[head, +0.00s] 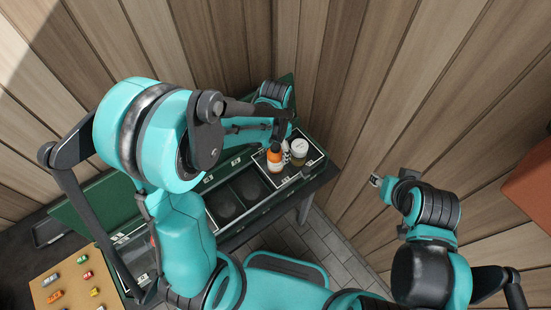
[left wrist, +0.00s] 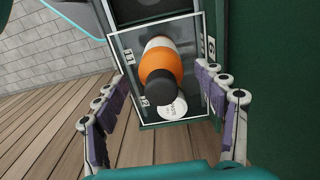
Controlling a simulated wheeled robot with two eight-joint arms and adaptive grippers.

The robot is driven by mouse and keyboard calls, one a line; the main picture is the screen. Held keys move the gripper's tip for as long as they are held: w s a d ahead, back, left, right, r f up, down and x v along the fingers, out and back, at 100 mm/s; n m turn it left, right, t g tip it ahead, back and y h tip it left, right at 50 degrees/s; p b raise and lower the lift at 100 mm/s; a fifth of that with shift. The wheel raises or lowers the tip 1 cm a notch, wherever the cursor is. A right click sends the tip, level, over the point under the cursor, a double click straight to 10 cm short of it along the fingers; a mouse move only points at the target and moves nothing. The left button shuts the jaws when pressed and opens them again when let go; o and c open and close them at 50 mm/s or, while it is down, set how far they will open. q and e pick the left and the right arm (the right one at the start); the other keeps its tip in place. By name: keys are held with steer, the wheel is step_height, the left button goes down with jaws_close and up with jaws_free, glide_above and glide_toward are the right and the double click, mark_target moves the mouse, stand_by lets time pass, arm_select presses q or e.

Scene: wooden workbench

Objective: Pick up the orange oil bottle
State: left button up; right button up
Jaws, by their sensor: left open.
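The orange oil bottle (head: 275,159) stands in the right-end compartment of the dark green case in the head view. In the left wrist view the orange bottle (left wrist: 160,60), with its dark cap towards me, lies between my fingers, with a gap on each side. My left gripper (left wrist: 162,82) is open and empty, its purple-padded fingers spread. In the head view my left gripper (head: 283,128) is just behind and above the bottle, partly hidden by its own arm. My right gripper (head: 376,181) is far to the right of the case, too small to read.
A pale jar (head: 299,148) and a small white bottle stand beside the orange bottle; a round white lid (left wrist: 173,108) shows close to it. Dark round items fill neighbouring compartments. A wooden board (head: 75,284) with small coloured pieces is at lower left. Wooden walls rise behind.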

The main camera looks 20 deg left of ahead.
arm_select(q)
step_height(320, 180, down, 3)
steer(key=shift+a+r, duration=0.1)
steer(key=c, duration=1.5)
steer(key=shift+o, duration=0.2)
